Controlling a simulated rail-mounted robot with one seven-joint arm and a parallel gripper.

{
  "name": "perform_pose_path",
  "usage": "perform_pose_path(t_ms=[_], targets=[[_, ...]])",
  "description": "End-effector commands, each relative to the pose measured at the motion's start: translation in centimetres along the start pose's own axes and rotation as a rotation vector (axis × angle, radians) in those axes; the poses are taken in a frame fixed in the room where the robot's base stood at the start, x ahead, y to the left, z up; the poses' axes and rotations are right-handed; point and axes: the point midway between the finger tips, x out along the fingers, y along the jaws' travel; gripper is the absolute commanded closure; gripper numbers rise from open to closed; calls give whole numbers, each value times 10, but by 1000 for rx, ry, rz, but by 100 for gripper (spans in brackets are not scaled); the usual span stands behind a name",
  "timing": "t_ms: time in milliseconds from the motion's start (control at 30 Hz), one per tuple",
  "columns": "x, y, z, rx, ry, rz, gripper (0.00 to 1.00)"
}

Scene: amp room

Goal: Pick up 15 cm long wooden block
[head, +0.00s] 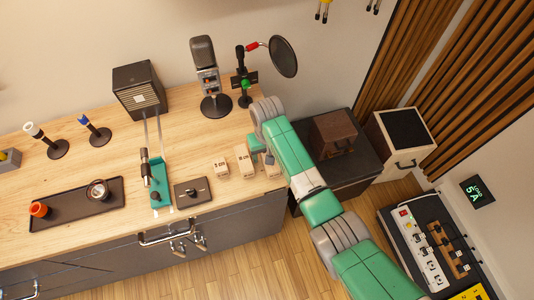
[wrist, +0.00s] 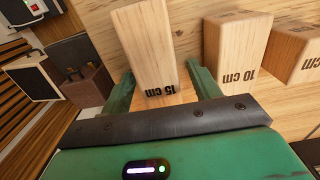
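The 15 cm wooden block (wrist: 145,45) stands upright between the two green fingers of my gripper (wrist: 162,80) in the wrist view. A gap shows between the block and the right finger; the left finger is close to it, and I cannot tell if it touches. My gripper is open. In the head view my gripper (head: 262,152) is over the right end of the wooden counter, and the 15 cm block (head: 272,171) is partly hidden by it. The 10 cm block (wrist: 238,45) stands just right of my gripper in the wrist view, and also shows in the head view (head: 244,160).
A shorter wooden block (head: 221,167) stands left of the 10 cm one. A black plate with a knob (head: 192,192) and a teal fixture (head: 160,190) lie further left. A microphone (head: 206,75) and a pop filter (head: 283,56) stand behind. The counter's front edge is close.

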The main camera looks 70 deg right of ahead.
Motion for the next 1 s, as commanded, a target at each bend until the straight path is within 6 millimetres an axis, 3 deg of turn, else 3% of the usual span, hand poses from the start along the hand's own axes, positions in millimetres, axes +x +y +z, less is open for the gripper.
perform_pose_path(t_ms=[33, 267, 567, 833, 1000], targets=[[0, 0, 0, 0, 0, 0, 46], [0, 0, 0, 0, 0, 0, 91], [-4, 0, 0, -1, 1, 0, 91], [-40, -1, -1, -1, 3, -1, 90], [-40, 0, 37, 0, 0, -2, 90]])
